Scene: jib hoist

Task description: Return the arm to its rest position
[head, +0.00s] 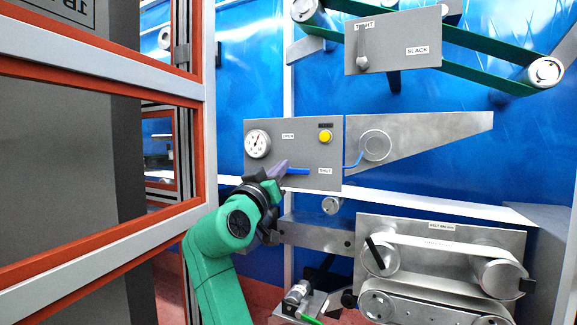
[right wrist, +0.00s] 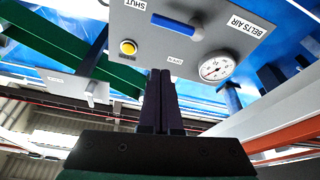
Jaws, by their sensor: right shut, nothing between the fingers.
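My green right arm reaches up in the head view, and its dark right gripper (head: 280,168) is in front of the lower left of a grey valve panel (head: 300,133). The right wrist view shows the two fingers (right wrist: 160,80) shut together with nothing between them. A blue lever (head: 304,171) on the panel lies level and points right towards the SHUT label. The lever also shows beyond the fingertips in the right wrist view (right wrist: 172,26). I cannot tell whether the fingertips touch the lever or panel. My left gripper is not in view.
The panel carries a round gauge (head: 258,144) and a yellow button (head: 325,137). A TIGHT/SLACK plate (head: 393,42) with a green belt is above. A belt machine (head: 440,255) stands lower right. An orange-red framed structure (head: 100,50) stands close on the left of my arm.

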